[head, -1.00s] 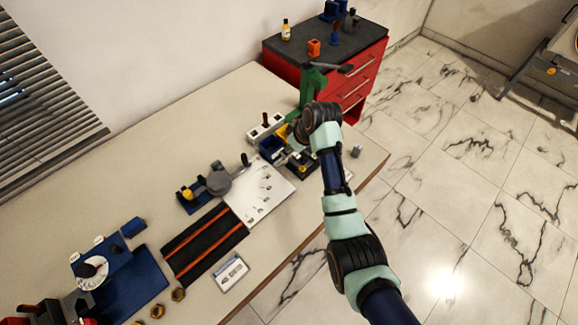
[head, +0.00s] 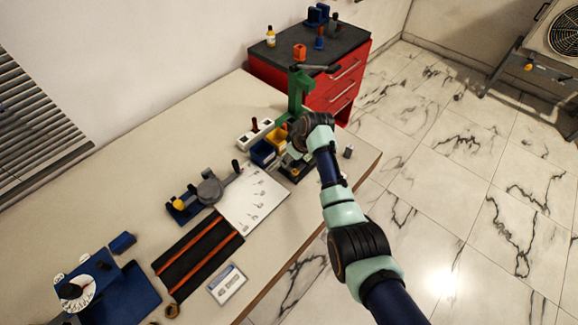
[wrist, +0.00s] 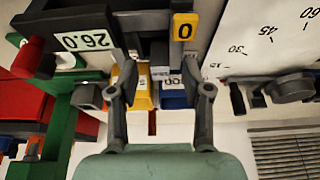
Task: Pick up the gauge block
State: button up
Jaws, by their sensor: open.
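My gripper (wrist: 160,92) is open, with two dark fingers apart in the wrist view. I see nothing held between them. In the head view my wrist hides the fingertips, over the far right part of the bench. A small grey block (head: 348,152) stands alone on the bench to the right of my wrist, near the edge; it may be the gauge block, but it is too small to tell.
A yellow bin (head: 277,138) and a blue bin (head: 262,153) stand close beside my wrist. A green press (head: 300,92) rises behind it. A white plate (head: 262,200) and a dark mat (head: 195,255) lie left.

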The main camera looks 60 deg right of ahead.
jog(key=shift+c, duration=0.3)
grip_shut()
jog(key=shift+r, duration=0.1)
notch_tip(320, 180, up, 10)
jog(key=p, duration=0.3)
